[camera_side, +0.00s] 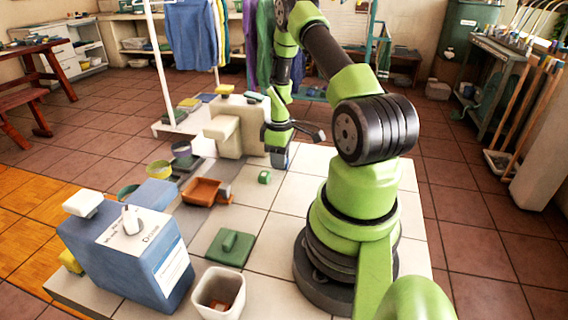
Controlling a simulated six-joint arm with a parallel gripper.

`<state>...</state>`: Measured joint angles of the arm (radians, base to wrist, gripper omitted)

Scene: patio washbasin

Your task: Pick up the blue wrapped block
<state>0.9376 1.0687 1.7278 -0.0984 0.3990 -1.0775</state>
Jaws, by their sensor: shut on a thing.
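The blue wrapped block (280,160) is small in the side view, right of the cream washbasin-like block, low over the pale tiles. My gripper (280,148) points down directly above it and is shut on its upper part. The fingers hide the top of the block. I cannot tell whether its underside touches the tiles.
A cream block-shaped unit (238,112) stands close left of my gripper. A small green roll (265,177), an orange dustpan-like tray (203,190), a green flat float (231,247), a white bin (218,292) and a large blue container (130,255) stand nearer. Tiles between them are clear.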

